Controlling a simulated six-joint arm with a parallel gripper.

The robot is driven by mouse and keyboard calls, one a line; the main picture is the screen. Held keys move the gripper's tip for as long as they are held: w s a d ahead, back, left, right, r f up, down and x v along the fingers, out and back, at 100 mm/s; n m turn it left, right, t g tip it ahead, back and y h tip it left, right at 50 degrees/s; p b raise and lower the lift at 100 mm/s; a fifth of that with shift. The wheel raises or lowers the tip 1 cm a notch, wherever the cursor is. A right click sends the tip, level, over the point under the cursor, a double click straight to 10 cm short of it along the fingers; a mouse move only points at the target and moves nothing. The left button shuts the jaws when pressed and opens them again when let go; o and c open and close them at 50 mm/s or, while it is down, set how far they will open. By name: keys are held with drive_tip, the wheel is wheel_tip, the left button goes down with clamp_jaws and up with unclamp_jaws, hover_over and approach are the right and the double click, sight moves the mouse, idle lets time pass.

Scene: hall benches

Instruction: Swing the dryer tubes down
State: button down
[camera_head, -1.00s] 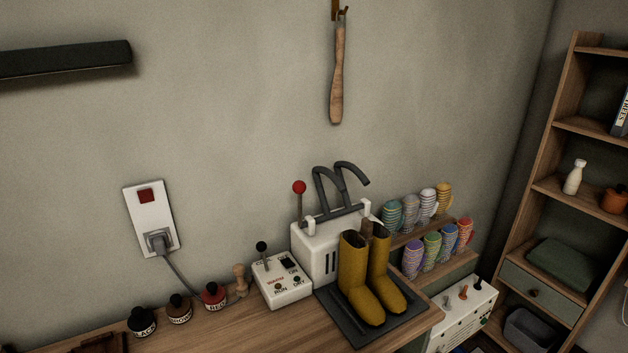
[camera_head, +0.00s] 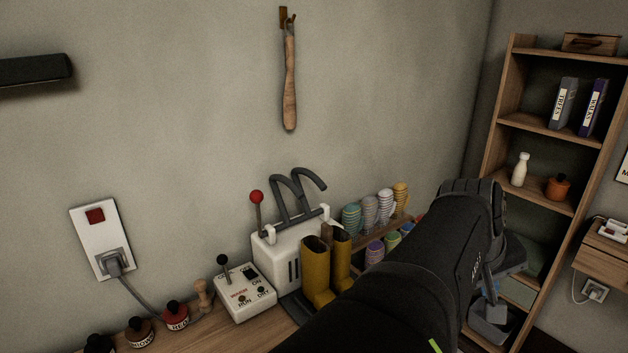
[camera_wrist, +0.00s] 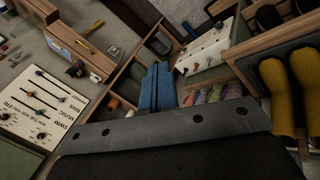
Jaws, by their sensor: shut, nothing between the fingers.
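The two dark grey dryer tubes (camera_head: 282,198) stand raised on a bar above the white dryer box (camera_head: 269,252), their ends curving over to the right. A lever with a red knob (camera_head: 257,197) stands upright at the box's left side. Two yellow boots (camera_head: 316,270) stand upright in front of the box; they also show in the wrist view (camera_wrist: 277,92). My gripper (camera_wrist: 159,68) shows in the wrist view with its blue fingers together and nothing between them.
A small control box (camera_head: 244,299) with a black-knobbed lever is left of the dryer. Striped rolls (camera_head: 369,212) stand on a stepped rack to its right, partly hidden by my arm. A shelf unit (camera_head: 510,100) rises at right. A wooden-handled tool (camera_head: 289,80) hangs above.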

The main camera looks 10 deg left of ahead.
drive_tip(key=w+r+n, duration=0.2)
drive_tip(key=w+r, duration=0.2)
drive_tip(key=w, duration=0.6)
drive_tip(key=w+a+r+n+t+y, duration=0.1)
drive_tip(key=w+a+r+t+y, duration=0.1)
drive_tip(key=w+a, duration=0.7)
drive_tip(key=w+a+r+n+y, duration=0.1)
drive_tip(key=a+r+y, duration=0.1)
drive_tip(key=a, duration=1)
drive_tip(key=w+a+r+n+y, duration=0.1)
drive_tip(key=a+r+y, duration=0.1)
drive_tip(key=a, duration=1)
drive_tip(key=w+a+r+n+y, duration=0.1)
drive_tip(key=w+a+r+y, duration=0.1)
drive_tip(key=a, duration=1.1)
drive_tip(key=shift+r+g+y, duration=0.3)
drive_tip(key=shift+r+y, duration=0.25)
drive_tip(key=shift+y, duration=0.15)
